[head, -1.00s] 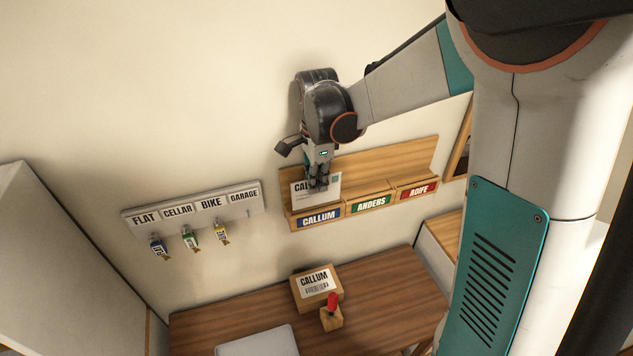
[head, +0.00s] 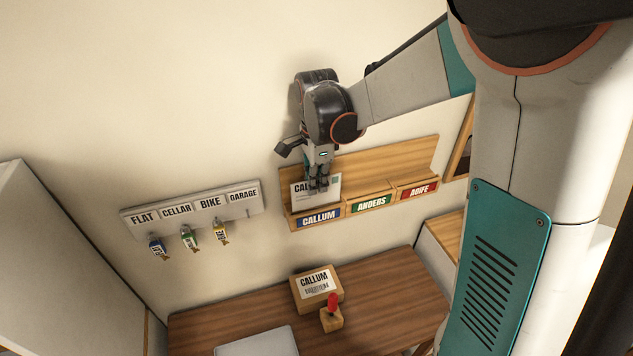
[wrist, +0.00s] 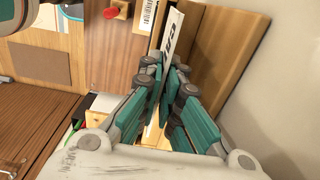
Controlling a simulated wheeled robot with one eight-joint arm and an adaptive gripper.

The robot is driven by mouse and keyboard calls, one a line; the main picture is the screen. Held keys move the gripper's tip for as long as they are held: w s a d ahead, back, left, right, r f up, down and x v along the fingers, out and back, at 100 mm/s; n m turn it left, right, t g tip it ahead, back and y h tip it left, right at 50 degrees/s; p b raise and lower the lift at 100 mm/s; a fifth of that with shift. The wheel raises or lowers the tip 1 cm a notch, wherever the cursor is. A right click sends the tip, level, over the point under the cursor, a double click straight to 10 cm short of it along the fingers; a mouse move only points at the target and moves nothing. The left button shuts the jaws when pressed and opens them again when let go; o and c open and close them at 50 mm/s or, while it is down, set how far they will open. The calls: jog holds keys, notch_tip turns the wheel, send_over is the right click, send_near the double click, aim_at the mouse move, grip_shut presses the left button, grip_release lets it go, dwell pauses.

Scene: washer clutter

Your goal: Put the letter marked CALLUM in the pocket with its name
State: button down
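The white letter (head: 331,188), with "CAL" showing and the rest of its name hidden by my fingers, is upright at the left end of the wooden rack. My gripper (head: 318,189) points down and is shut on the letter; in the wrist view the letter (wrist: 173,32) shows edge-on between the fingers (wrist: 165,75). The pocket with the blue CALLUM label (head: 319,216) is directly below. The letter's lower edge is by the pocket's front; I cannot tell how deep it sits inside.
The ANDERS (head: 371,204) and AOIFE (head: 419,190) pockets are to the right, with no letters visible. A key rack (head: 190,211) hangs to the left. Below, the table (head: 385,290) holds a CALLUM parcel (head: 335,299), a red-topped wooden block (head: 332,318) and a grey flat object (head: 257,342).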

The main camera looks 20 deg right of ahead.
aim_at(317, 205)
jog(key=shift+f+b, duration=1.75)
jog(key=shift+f, duration=0.4)
jog(key=c, duration=1.7)
grip_release()
jog(key=shift+r, duration=0.1)
notch_tip(317, 205, up, 12)
jog(key=shift+f, duration=0.1)
jog(key=s+f+n+t+b, duration=0.2)
jog(key=s+f+n+b, duration=0.4)
jog(key=f+b, duration=0.1)
jog(key=s+f+n+t+b, duration=0.2)
jog(key=s+f+n+b, duration=0.4)
jog(key=s+f+b, duration=0.1)
jog(key=s+f+n+t+b, duration=0.3)
jog(key=s+f+n+b, duration=0.3)
jog(key=f+b, duration=0.3)
jog(key=shift+s+f, duration=0.2)
jog(key=shift+f, duration=0.6)
